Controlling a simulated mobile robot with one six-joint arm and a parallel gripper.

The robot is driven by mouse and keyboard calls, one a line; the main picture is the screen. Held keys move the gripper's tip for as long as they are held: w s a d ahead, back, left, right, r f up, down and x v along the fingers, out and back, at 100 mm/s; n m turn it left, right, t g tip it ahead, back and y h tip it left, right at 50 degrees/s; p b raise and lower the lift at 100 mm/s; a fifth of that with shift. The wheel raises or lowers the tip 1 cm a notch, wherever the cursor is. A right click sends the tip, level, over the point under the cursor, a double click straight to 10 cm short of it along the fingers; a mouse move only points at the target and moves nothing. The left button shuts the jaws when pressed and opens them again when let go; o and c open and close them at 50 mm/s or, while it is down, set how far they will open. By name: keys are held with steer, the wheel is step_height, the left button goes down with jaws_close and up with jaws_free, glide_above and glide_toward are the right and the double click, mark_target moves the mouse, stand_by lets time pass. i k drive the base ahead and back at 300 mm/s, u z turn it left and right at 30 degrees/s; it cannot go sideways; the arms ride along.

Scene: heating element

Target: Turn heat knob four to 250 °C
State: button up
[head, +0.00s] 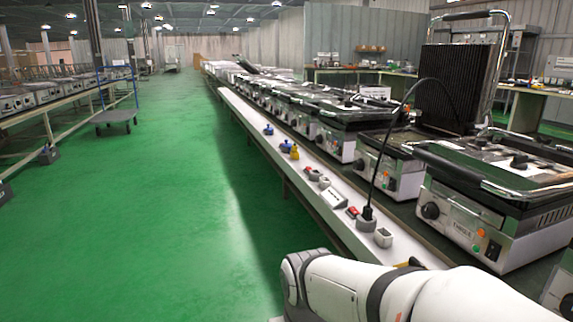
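Several contact grills stand in a row on the long bench at the right. The nearest full grill (490,225) has a round black knob (430,211) on its front, beside a label and small green and orange lights. A second grill (398,178) behind it has its ribbed lid raised and a black knob (359,164). Part of another black knob (567,305) shows at the lower right edge. I cannot tell which knob is number four, and the dial markings are too small to read. My white arm crosses the bottom; my gripper is not in view.
The bench's front ledge (293,164) carries sockets, switches and blue and yellow plugs. A black plug (367,213) with a rising cable stands in a socket near the grills. The green floor (150,200) is clear to the left; a cart (114,117) stands farther back.

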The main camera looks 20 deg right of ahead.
mark_target(358, 165)
steer(key=z, duration=0.05)
steer(key=i, duration=1)
steer(key=z, duration=0.05)
